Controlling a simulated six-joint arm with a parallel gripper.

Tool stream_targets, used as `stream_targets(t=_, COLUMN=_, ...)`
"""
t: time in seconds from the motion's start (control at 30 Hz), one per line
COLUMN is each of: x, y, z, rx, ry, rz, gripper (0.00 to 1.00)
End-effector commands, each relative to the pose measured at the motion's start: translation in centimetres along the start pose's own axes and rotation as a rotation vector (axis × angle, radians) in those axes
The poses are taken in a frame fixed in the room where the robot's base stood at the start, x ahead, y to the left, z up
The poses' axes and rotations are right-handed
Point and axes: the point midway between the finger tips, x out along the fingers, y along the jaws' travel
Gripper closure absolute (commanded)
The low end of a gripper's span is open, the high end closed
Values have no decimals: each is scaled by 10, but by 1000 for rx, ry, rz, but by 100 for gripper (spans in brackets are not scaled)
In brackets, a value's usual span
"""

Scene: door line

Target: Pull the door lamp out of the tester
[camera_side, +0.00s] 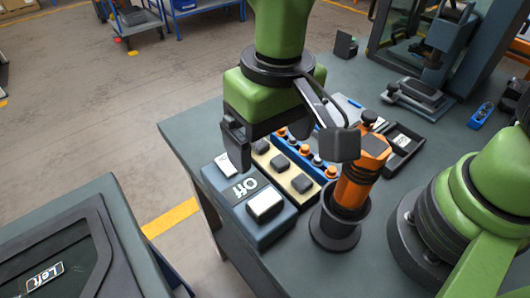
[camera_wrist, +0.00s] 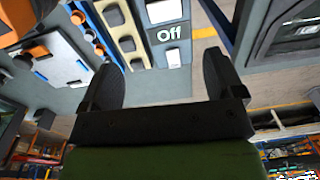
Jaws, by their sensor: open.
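The tester (camera_side: 277,232) is a blue-grey box at the table's front edge with an "Off" label on top. A raised white-topped square block, seemingly the door lamp (camera_side: 265,205), sits in its near end. A smaller white piece (camera_side: 226,163) is at the far end. In the wrist view the tester (camera_wrist: 179,50) is at top centre, with the lamp (camera_wrist: 165,10) cut by the top edge. My gripper (camera_side: 288,147) is open and empty above the table, its fingers wide apart. It is apart from the lamp. The fingers also show in the wrist view (camera_wrist: 160,85).
A cream strip (camera_side: 290,177) with dark square blocks lies beside the tester, then a blue rack (camera_side: 327,176) with orange pieces. An orange tool (camera_side: 360,172) stands in a black cup (camera_side: 336,228) to the right. A door panel marked "Left" (camera_side: 80,240) is at lower left.

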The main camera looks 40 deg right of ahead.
Motion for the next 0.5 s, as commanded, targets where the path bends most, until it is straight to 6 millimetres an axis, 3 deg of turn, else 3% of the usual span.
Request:
stream_targets(t=0.17, x=23, y=-13, z=6, rx=-29, ry=-29, rz=37, gripper=13)
stream_targets(t=0.37, x=44, y=-12, z=8, rx=-30, ry=-34, rz=42, gripper=13)
stream_targets(t=0.5, x=70, y=-10, z=9, rx=-30, ry=-35, rz=43, gripper=13)
